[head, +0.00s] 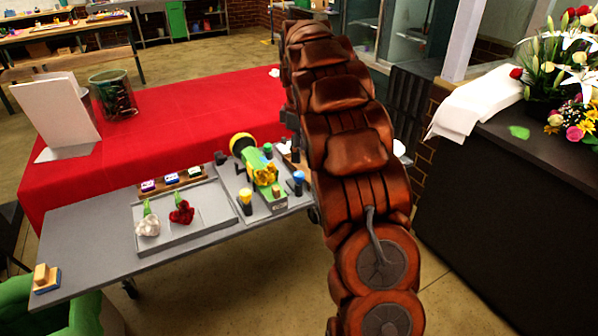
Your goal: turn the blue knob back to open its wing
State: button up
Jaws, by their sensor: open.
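The blue knob (298,177) stands on a dark post at the right side of a grey fixture plate (231,185), close to the left edge of my arm. A yellow and green device (258,168) with a round yellow end sits in the middle of this plate, just left of the blue knob. I cannot tell which part is the blue knob's wing or how far it stands open. My brown segmented arm fills the middle right of the view and may hide part of the fixture's right side. I cannot make out my gripper.
A yellow knob (245,196) and a green-topped knob (268,149) stand near the device. A grey tray (175,238) left of it holds a white and a red flower. A red-covered table (190,118) lies behind. A dark counter (505,190) with flowers stands right.

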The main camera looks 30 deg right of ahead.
aim_at(299, 174)
jog(key=shift+f+p, duration=0.9)
jog(key=shift+f, duration=2.85)
grip_shut()
